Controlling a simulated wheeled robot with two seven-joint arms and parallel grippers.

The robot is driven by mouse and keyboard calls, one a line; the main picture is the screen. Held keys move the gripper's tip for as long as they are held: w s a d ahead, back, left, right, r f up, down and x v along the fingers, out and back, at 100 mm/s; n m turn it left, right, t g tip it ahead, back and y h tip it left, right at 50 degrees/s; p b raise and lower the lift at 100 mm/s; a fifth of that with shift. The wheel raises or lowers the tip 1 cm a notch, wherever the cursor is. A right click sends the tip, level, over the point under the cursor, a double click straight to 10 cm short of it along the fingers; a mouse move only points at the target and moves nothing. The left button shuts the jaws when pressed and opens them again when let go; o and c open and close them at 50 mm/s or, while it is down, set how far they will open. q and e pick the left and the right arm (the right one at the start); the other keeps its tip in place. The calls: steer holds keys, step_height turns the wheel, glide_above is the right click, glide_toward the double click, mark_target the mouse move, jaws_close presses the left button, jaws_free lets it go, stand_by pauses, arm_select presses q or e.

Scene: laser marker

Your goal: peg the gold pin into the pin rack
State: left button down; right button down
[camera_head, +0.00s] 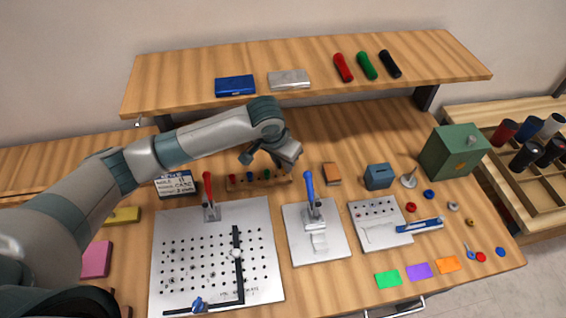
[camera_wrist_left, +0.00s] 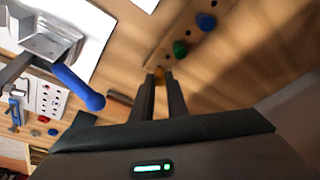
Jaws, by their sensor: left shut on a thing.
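The pin rack (camera_head: 258,183) is a narrow wooden bar behind the perforated plate, with red, blue and green pins standing in it. In the left wrist view the rack (camera_wrist_left: 178,31) shows the blue pin (camera_wrist_left: 206,21), the green pin (camera_wrist_left: 180,48) and dark empty holes. My left gripper (camera_head: 281,167) is at the rack's right end. Its fingers are shut on the gold pin (camera_wrist_left: 159,75), whose tip shows between the fingertips in the left wrist view. I cannot tell whether the pin's lower end is in a hole. The gold pin is hidden in the head view. My right gripper is out of view.
A blue-handled clamp (camera_head: 310,192) stands in front and right of the rack, and a red-handled clamp (camera_head: 209,195) in front and left. An orange-brown block (camera_head: 332,174) and a blue box (camera_head: 378,177) stand to the right. A shelf (camera_head: 300,65) overhangs the back.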

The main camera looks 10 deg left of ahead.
arm_select(q)
steer(key=shift+f, duration=0.55)
stand_by(0.4)
steer(key=c, duration=1.7)
jaws_free()
steer(key=shift+o, duration=0.2)
steer(key=shift+r, duration=0.1)
steer(key=b+v, duration=0.3)
steer(key=v, duration=1.4)
steer(key=shift+s+r, duration=0.1)
steer(key=shift+s, duration=0.05)
